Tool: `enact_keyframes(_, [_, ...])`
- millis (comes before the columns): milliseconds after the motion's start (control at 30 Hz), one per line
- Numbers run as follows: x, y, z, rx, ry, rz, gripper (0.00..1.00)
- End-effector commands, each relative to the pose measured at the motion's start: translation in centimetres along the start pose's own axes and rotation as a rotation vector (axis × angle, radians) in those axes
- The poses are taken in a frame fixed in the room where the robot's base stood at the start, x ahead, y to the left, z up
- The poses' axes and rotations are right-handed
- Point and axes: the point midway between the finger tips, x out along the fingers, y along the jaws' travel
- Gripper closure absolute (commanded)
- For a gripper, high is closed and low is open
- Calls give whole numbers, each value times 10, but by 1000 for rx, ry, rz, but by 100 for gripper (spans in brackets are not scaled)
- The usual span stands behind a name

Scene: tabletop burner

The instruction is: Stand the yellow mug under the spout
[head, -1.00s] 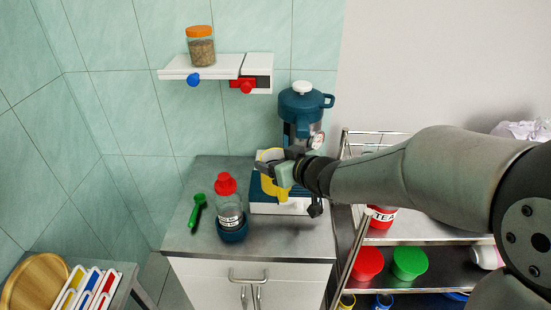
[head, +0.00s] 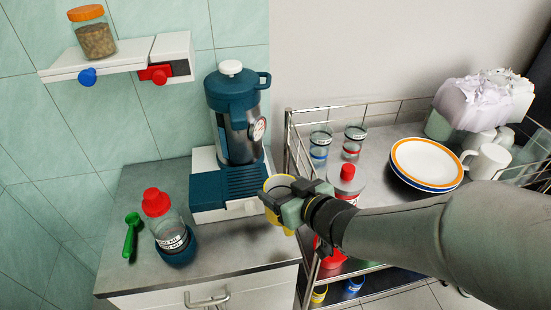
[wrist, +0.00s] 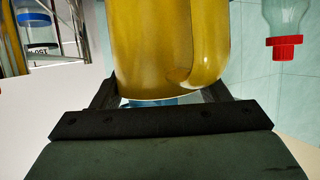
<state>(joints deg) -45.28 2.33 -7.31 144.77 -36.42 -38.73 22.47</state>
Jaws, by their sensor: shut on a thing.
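The yellow mug (head: 279,184) is in my gripper (head: 282,206), at the right front corner of the machine, beside its blue drip tray (head: 244,181). The wrist view shows the mug (wrist: 150,50) large between the two fingers, with its handle at the right of the body. The blue and steel coffee machine (head: 229,92) stands on a white base at the back of the counter. Its spout cannot be made out in the head view. Part of the mug is hidden behind my gripper. The drip tray looks empty.
A wire-railed steel trolley with glasses, a red-lidded jar (head: 346,182) and plates (head: 425,160) is close on the right. A shelf (head: 100,62) hangs above left.

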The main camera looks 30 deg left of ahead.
Motion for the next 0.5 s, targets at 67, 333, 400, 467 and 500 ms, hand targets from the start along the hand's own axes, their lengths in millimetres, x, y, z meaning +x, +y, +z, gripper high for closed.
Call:
enact_keyframes(67, [18,-2,-9,-1,0,-4,63])
enact_keyframes(333, [85,-2,-39,-3,0,-3,63])
enact_keyframes(400, [102,-3,-45,-3,0,-3,63])
enact_keyframes(467, [115,-2,-52,-3,1,-2,63])
enact_keyframes(500, [123,-3,-54,-2,0,-2,63])
